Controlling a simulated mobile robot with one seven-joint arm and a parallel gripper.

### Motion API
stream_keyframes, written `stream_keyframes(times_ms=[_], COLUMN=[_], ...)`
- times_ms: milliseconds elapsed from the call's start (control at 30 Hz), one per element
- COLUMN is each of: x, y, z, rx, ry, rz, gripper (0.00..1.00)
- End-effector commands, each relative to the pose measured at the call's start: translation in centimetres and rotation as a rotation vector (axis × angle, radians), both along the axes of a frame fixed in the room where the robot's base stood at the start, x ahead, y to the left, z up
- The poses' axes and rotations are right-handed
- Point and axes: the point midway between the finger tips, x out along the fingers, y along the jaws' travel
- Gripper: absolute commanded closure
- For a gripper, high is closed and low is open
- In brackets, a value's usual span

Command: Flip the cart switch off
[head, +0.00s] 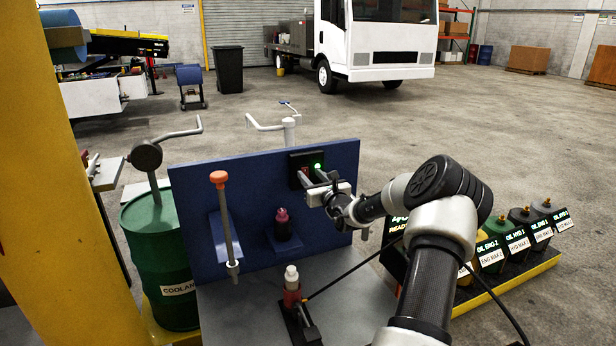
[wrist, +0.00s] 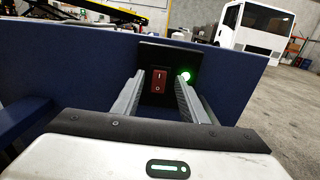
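The cart switch (wrist: 158,80) is a red rocker marked with a line above a circle, set in a black plate (wrist: 165,55) on the blue cart panel (head: 190,195). A green lamp (wrist: 184,76) glows to the right of the rocker; it also shows in the head view (head: 317,167). My gripper (wrist: 160,84) is open and empty, with one finger on each side of the rocker in the wrist view. In the head view my gripper (head: 314,178) is in front of the plate and partly covers it. Whether a fingertip touches the plate cannot be told.
On the cart stand an orange-topped rod (head: 224,215), a dark red bottle (head: 282,226) and a white-capped bottle (head: 292,285). A green coolant drum (head: 160,245) stands at the left, several oil containers (head: 490,252) at the right. A white truck (head: 375,40) is behind.

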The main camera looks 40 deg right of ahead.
Motion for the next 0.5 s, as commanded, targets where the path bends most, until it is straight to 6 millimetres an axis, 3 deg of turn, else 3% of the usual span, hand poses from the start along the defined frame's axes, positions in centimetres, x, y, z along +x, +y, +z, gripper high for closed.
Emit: stream_keyframes(times_ms=[200, 500], x=[2.4, 2.9], y=[-0.6, -0.7], z=[0.0, 0.0], rx=[-0.001, -0.001], ry=[-0.001, 0.0], rz=[0.001, 0.0], gripper=[0.61, 0.61])
